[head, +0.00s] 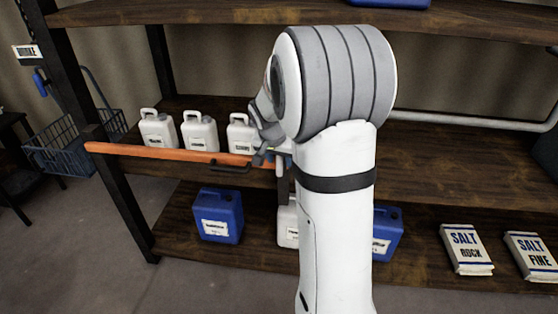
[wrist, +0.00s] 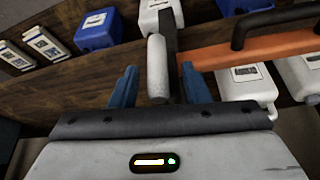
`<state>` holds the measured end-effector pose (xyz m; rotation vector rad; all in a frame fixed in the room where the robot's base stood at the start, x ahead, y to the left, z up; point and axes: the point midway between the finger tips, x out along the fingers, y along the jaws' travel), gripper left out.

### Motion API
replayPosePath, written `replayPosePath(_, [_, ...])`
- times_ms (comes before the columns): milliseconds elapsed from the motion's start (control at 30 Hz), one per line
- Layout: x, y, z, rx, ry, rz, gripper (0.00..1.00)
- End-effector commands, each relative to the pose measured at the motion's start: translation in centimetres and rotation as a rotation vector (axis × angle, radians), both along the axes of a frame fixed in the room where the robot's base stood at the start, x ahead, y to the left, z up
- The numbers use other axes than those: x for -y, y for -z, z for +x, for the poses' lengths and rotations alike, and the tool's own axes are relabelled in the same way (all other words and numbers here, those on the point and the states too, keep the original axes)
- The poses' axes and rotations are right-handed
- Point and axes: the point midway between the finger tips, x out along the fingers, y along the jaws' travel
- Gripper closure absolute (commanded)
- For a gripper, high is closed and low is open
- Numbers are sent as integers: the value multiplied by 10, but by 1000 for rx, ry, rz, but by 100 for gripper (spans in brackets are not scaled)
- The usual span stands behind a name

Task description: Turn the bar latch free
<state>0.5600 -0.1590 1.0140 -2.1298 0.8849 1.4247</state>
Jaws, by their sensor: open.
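An orange bar (head: 180,153) with a black handle (head: 230,167) runs across the front of the middle shelf. The bar also shows at the right in the wrist view (wrist: 262,48). A pale, rounded lever (wrist: 157,70), which looks like the bar latch, stands in front of a dark post near the bar's end. My gripper (wrist: 160,88) is open, with its blue fingers on either side of the lever and gaps showing beside it. In the head view my gripper (head: 264,143) is at the bar's right part, and my arm hides most of the latch.
White jugs (head: 199,131) stand behind the bar. Blue jugs (head: 218,215) and salt bags (head: 466,249) are on the lower shelf. A pale rail (head: 460,121) runs at right. A wire basket (head: 62,146) hangs at left.

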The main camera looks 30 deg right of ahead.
Motion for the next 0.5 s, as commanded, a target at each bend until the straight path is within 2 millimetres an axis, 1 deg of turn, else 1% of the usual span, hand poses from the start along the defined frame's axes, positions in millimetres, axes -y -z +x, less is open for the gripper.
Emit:
replayPosePath(100, [4, 12, 3, -2, -1, 0, 58])
replayPosePath(200, [5, 18, 5, -2, -1, 0, 58])
replayPosePath(467, [6, 19, 5, 0, -1, 0, 58])
replayPosePath(500, [6, 19, 5, 0, -1, 0, 59])
